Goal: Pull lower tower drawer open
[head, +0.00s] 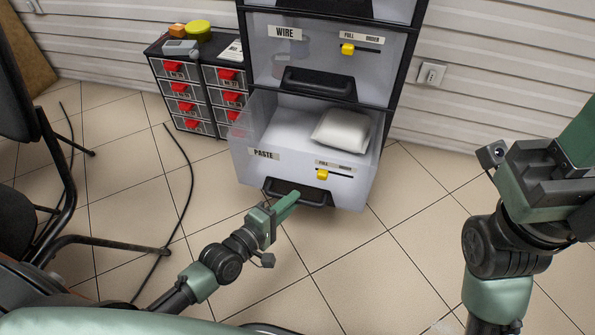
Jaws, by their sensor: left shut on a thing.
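The tower of translucent drawers stands against the back wall, with a drawer labelled WIRE (310,55) above. The lower drawer (245,178), labelled PASTE, stands out from the tower, and its open top shows a white bag (341,131) inside. Its black handle (318,199) is on the front face, low down. My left gripper (293,199) is at this handle and shut on it; its fingers hide part of the handle. My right gripper (492,160) is at the right, well away from the tower; its fingers are not clearly seen.
A small cabinet (209,95) with red-handled drawers stands left of the tower, with a yellow container (198,31) on top. A chair (60,215) is at the left. A dark cable (188,185) lies on the tiles. The floor in front of the drawer is clear.

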